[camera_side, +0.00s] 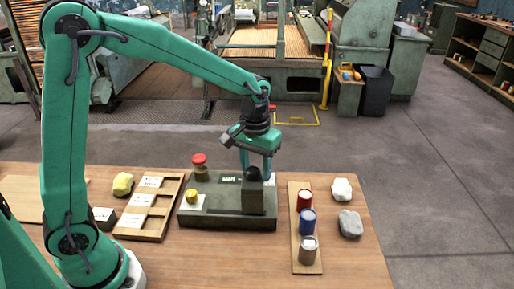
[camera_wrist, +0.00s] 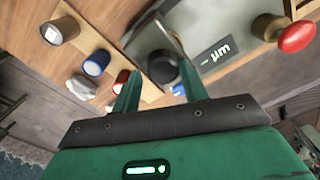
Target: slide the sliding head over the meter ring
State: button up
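A dark grey-green gauge (camera_side: 215,200) stands mid-table with a small "µm" display (camera_wrist: 216,54). At its right end is a raised block (camera_side: 260,202), which looks like the sliding head, with a round black knob (camera_side: 253,174) on top. The knob also shows in the wrist view (camera_wrist: 163,68). My gripper (camera_side: 255,172) points down over this block, its fingers on either side of the knob. The fingers look apart, with a gap beside the knob. I cannot make out a meter ring for sure.
To the right, a wooden strip (camera_side: 293,262) holds red, blue and grey-brown cans. Two rocks (camera_side: 350,223) lie beyond it. A wooden compartment tray (camera_side: 150,230) and yellow lump (camera_side: 122,184) are left.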

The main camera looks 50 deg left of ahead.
jog(key=shift+o, duration=1)
jog(key=shift+s, duration=0.1)
jog(key=shift+r, duration=3.9)
jog(key=shift+s, duration=0.1)
jog(key=shift+s+a+r, duration=0.2)
jog(key=shift+s+r, duration=0.2)
jog(key=s+a+m+t, duration=0.1)
jog(key=s+a+t, duration=0.1)
jog(key=s, duration=0.6)
jog(key=s+a+r+m+t, duration=0.1)
jog(key=s+a+m+t, duration=0.1)
jog(key=s, duration=0.7)
jog(key=shift+a+r+m+t, duration=0.15)
jog(key=shift+r+m+t, duration=0.15)
jog(key=shift+t, duration=0.4)
